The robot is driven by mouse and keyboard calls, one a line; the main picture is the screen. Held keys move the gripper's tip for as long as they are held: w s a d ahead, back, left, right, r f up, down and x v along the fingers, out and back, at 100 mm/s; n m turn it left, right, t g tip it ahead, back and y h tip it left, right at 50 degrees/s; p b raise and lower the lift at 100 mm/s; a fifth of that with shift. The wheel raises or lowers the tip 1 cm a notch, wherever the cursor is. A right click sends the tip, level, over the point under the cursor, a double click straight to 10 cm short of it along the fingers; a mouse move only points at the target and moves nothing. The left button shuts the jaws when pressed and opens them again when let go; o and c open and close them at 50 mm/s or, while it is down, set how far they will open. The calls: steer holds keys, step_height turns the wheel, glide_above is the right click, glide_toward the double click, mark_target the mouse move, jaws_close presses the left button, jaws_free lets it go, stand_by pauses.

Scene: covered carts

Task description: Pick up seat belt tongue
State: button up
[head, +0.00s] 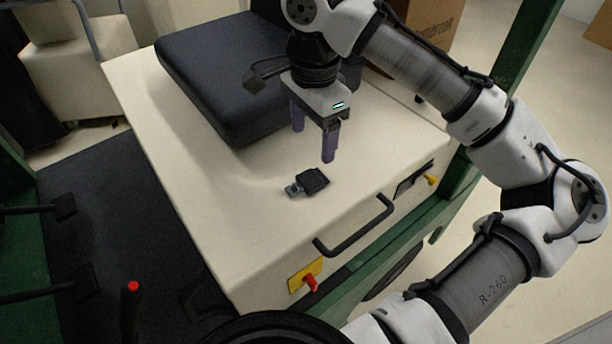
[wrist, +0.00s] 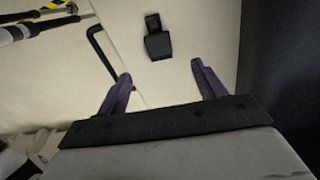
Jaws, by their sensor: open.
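The seat belt tongue (head: 307,183) is a small black piece with a metal end, lying flat on the cream seat base (head: 200,185) in front of the black cushion. It also shows in the wrist view (wrist: 157,40), beyond my fingertips and between their lines. My gripper (head: 313,142) is above the seat base, behind and slightly right of the tongue in the head view. Its two purple fingers are apart with nothing between them, and it also shows in the wrist view (wrist: 160,71). The tongue is in plain sight and apart from the fingers.
The black seat cushion (head: 215,75) stands close behind and left of my gripper. A black handle (head: 355,228) sticks out from the front of the seat base. A green post (head: 490,110) rises at the right. The surface around the tongue is clear.

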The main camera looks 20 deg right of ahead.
glide_above(309, 179)
steer(key=f, duration=0.4)
steer(key=shift+w+d+f, duration=0.15)
steer(key=shift+d+f, duration=0.15)
steer(key=shift+a+f+p, duration=0.15)
steer(key=shift+f+p, duration=0.3)
steer(key=shift+f, duration=0.85)
steer(key=shift+a+f+p, duration=0.1)
steer(key=shift+f+p, duration=0.3)
steer(key=shift+f, duration=0.9)
steer(key=shift+s, duration=0.2)
steer(key=c, duration=1.1)
